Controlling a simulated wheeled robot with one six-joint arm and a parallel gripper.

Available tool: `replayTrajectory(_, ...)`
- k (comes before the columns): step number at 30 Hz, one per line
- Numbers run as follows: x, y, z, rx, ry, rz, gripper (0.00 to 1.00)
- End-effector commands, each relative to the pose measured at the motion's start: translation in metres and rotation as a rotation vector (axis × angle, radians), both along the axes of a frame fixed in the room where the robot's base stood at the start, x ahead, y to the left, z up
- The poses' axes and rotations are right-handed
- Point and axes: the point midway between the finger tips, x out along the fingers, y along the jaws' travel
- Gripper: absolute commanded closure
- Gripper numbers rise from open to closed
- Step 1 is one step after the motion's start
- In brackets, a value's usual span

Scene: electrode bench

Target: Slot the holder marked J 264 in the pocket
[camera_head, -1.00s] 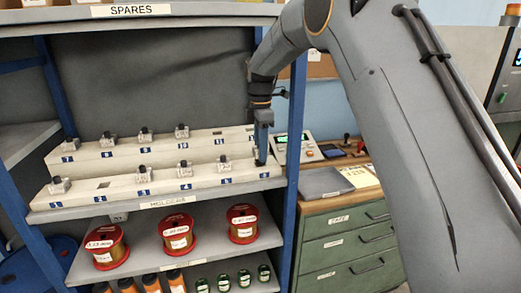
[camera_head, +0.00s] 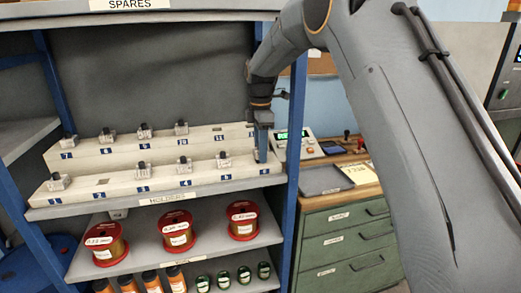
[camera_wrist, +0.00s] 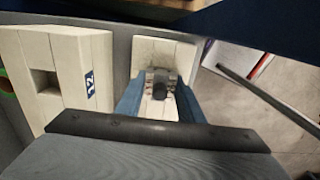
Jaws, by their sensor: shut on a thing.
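My gripper (camera_head: 262,158) is at the right end of the front white rack (camera_head: 120,193), at the place numbered 6. In the wrist view its two blue fingers (camera_wrist: 160,98) are shut on a holder (camera_wrist: 160,86) with a dark round top and a pale body. The holder is over or in the end of the white block (camera_wrist: 165,50); I cannot tell how deep it sits. Its marking cannot be read, and the fingers mostly hide it in the head view. The pocket numbered 12 (camera_wrist: 47,81) on the rear block is empty.
Several other holders stand in the front and rear (camera_head: 90,150) racks. The front pocket numbered 2 (camera_head: 102,182) is empty. A blue shelf post (camera_head: 291,165) stands close right of my gripper. Red spools (camera_head: 178,231) sit on the shelf below.

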Motion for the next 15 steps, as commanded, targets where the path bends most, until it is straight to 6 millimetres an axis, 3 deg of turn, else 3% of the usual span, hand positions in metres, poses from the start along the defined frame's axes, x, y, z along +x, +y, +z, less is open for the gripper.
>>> replayTrajectory(9, 0.0002, 0.0001, -0.0056, 0.000, -0.001, 0.000, 0.82)
replayTrajectory(10, 0.0002, 0.0001, -0.0051, 0.000, -0.001, 0.000, 0.61)
replayTrajectory(13, 0.0001, 0.0000, -0.0050, 0.000, -0.001, 0.000, 0.44)
replayTrajectory(15, 0.0001, 0.0000, -0.0051, 0.000, -0.001, 0.000, 0.44)
